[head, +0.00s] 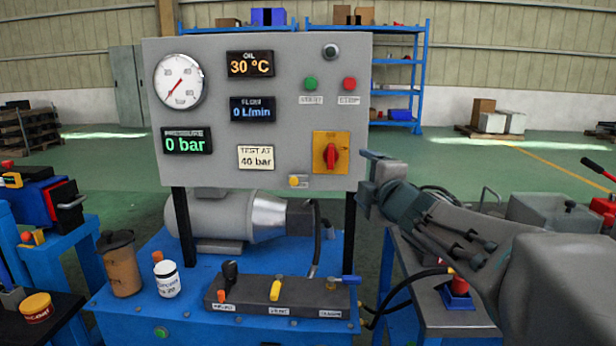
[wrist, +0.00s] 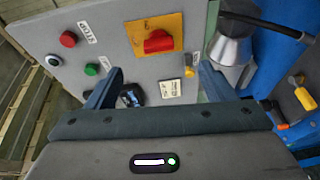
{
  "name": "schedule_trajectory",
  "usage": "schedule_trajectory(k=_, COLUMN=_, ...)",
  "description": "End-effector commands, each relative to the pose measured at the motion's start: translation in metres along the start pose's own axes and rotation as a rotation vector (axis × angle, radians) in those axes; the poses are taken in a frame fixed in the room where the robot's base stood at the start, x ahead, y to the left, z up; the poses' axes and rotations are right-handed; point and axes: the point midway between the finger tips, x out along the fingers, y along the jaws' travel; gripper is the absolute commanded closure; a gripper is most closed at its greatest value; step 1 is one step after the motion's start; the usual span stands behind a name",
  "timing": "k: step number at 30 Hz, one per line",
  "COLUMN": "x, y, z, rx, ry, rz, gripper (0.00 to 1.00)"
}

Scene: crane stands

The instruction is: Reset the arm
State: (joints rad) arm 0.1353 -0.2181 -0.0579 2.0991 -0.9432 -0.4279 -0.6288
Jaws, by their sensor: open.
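My gripper (head: 367,178) is at the right edge of the grey control panel (head: 225,90) in the head view, with my arm reaching in from the right. In the wrist view my gripper (wrist: 160,82) shows two blue fingers spread apart with nothing between them. Behind them are the panel's red rotary switch (wrist: 158,42) on a yellow plate, a green button (wrist: 92,69) and a red button (wrist: 68,39). In the head view the red switch (head: 331,156) is left of my gripper. I cannot tell the gap between fingers and panel.
A blue bench (head: 180,325) below the panel carries a motor (head: 220,215), a valve block with levers (head: 280,297), a brown jug (head: 120,265) and a white container (head: 167,280). A side stand (head: 440,310) with a red knob is under my arm. Open green floor lies behind.

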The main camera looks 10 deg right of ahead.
Motion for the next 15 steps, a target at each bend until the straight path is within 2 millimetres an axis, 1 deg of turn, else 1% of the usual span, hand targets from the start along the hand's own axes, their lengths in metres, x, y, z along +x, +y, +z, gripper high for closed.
schedule_trajectory(k=1, x=-0.005, y=0.014, z=0.002, rx=0.058, ry=-0.040, rz=-0.022, gripper=0.24)
schedule_trajectory(k=5, x=-0.024, y=0.017, z=0.013, rx=0.273, ry=-0.186, rz=-0.110, gripper=0.24)
schedule_trajectory(k=7, x=-0.037, y=0.013, z=0.017, rx=0.397, ry=-0.273, rz=-0.168, gripper=0.24)
schedule_trajectory(k=11, x=-0.068, y=0.002, z=0.018, rx=0.626, ry=-0.434, rz=-0.278, gripper=0.24)
schedule_trajectory(k=14, x=-0.097, y=-0.009, z=0.014, rx=0.793, ry=-0.561, rz=-0.371, gripper=0.24)
schedule_trajectory(k=15, x=-0.109, y=-0.014, z=0.010, rx=0.859, ry=-0.612, rz=-0.411, gripper=0.24)
